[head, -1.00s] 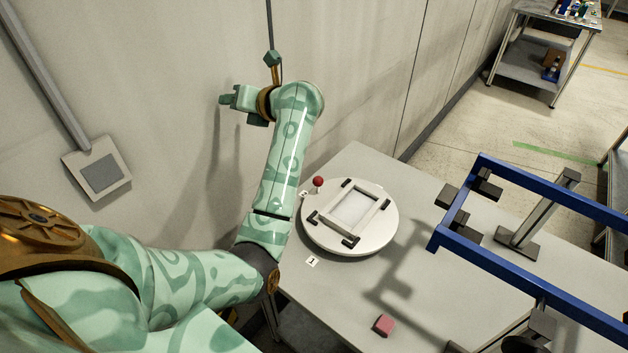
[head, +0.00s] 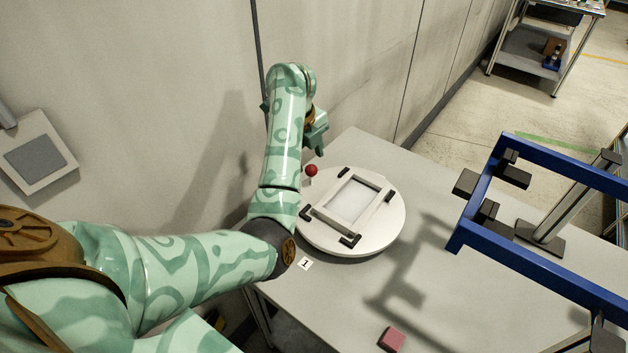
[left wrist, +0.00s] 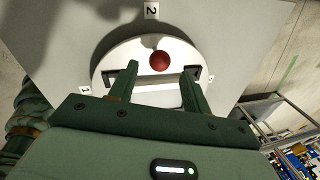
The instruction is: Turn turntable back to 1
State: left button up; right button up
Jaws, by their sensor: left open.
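The white round turntable (head: 388,225) lies on the grey table and carries a rectangular frame with black corner pieces. Its red knob (head: 311,170) is at the far left of the rim. In the left wrist view the knob (left wrist: 159,61) points toward label 2 (left wrist: 151,10); label 1 (left wrist: 85,90) lies off to the left. In the head view label 1 (head: 305,264) is at the near left, and label 2 is hidden. My left gripper (head: 317,147) is open above the table by the knob. In the wrist view the knob appears between its fingers (left wrist: 160,78), not gripped.
A blue frame (head: 485,190) with black pads stands right of the turntable. A pink block (head: 392,340) lies at the table's front. The wall (head: 180,90) runs close behind my left arm. A metal cart (head: 535,50) stands at the back right.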

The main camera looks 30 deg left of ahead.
aim_at(310, 167)
pick_arm(q)
jog(key=f+b, duration=0.1)
jog(key=f, duration=0.1)
jog(key=w+f+b, duration=0.1)
jog(key=f, duration=0.2)
jog(key=shift+d+f, duration=0.2)
jog(key=shift+f, duration=0.15)
pick_arm(e)
jog(key=f, duration=0.3)
jog(key=shift+s+f, duration=0.25)
jog(key=shift+s, duration=0.15)
pick_arm(q)
grip_shut()
pick_arm(e)
jog(key=shift+a, duration=0.15)
